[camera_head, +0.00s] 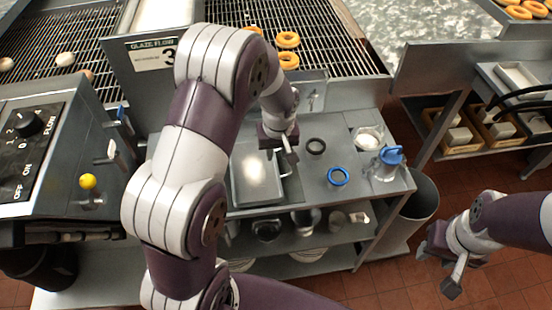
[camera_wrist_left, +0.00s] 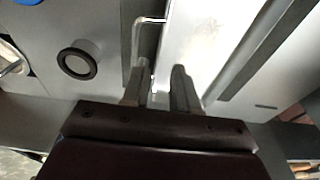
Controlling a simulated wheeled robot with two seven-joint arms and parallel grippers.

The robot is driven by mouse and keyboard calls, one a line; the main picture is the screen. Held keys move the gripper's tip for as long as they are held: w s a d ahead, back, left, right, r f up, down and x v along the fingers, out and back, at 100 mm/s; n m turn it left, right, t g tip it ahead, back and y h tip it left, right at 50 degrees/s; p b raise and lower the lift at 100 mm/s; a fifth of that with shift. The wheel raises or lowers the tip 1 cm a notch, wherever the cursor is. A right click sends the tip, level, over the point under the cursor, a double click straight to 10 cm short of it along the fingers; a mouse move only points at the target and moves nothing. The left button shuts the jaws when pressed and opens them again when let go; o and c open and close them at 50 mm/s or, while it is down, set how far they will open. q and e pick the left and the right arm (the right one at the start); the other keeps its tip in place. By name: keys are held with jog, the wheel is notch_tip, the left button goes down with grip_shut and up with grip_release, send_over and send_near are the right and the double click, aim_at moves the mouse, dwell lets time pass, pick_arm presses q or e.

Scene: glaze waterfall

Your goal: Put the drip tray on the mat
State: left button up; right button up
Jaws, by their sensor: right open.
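The drip tray (camera_head: 250,182), a shallow shiny metal tray with a wire handle, lies on the steel worktop in the head view. It also shows in the left wrist view (camera_wrist_left: 205,40), with its handle (camera_wrist_left: 137,35) on its left side. My left gripper (camera_head: 289,157) is over the tray's handle side. Its two fingers (camera_wrist_left: 160,88) are apart, close to the handle and tray edge; contact cannot be told. My right gripper (camera_head: 446,276) is open and empty, away from the worktop at the right. I cannot clearly pick out the mat.
Racks with doughnuts (camera_head: 288,40) are behind. A bin (camera_head: 414,205) stands at the worktop's right.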

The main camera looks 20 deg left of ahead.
pick_arm(q)
notch_tip(320, 180, up, 6)
jog(key=s+r, duration=0.1)
jog(key=s+d+m+h, duration=0.1)
jog(key=s+d+m, duration=0.2)
jog(key=s, duration=1.2)
jog(key=m, duration=0.3)
jog(key=shift+f+m, duration=0.3)
